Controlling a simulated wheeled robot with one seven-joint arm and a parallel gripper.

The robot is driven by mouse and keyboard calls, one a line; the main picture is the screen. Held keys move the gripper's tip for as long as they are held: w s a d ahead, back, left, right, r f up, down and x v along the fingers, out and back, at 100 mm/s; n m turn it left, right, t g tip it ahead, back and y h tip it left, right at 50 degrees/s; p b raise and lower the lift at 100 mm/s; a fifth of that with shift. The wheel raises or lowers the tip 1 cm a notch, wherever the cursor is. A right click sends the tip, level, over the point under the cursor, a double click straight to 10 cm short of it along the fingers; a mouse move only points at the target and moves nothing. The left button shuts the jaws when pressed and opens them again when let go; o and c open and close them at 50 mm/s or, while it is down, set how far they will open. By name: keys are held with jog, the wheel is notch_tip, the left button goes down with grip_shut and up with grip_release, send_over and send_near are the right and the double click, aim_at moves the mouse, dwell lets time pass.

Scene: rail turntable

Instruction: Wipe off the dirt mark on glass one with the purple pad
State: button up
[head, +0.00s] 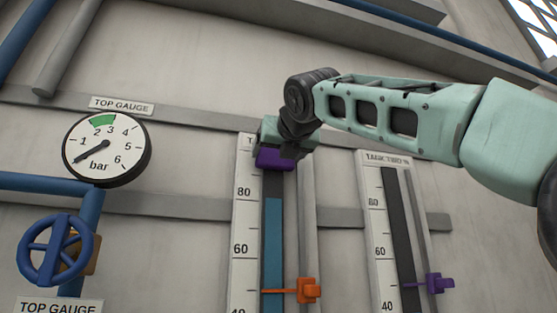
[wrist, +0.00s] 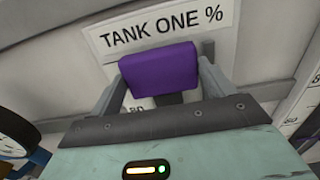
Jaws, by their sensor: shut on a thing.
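My gripper (wrist: 160,76) is shut on the purple pad (wrist: 160,70), which sits between its two fingers. In the head view the pad (head: 274,158) is at the top of the tank one level glass (head: 273,230), over or against its upper end. I cannot tell whether it touches the glass. The glass is a tall dark tube with blue liquid up to just under the 80 mark. No dirt mark can be made out; the pad and gripper hide the glass top. The wrist view shows the "TANK ONE %" label (wrist: 160,28) just above the pad.
Tank two's gauge (head: 398,230) stands to the right with a purple pointer (head: 438,283). An orange pointer (head: 306,290) crosses glass one low down. At left are the round top gauge (head: 106,148) and a blue valve wheel (head: 55,250). A grey rod runs beside glass one.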

jog(key=shift+r, duration=0.4)
jog(key=shift+b+v, duration=0.85)
jog(key=shift+v, duration=0.65)
jog(key=shift+b+v, duration=0.45)
jog(key=shift+v, duration=1)
jog(key=shift+s, duration=0.1)
jog(key=v, duration=0.3)
jog(key=shift+b, duration=0.3)
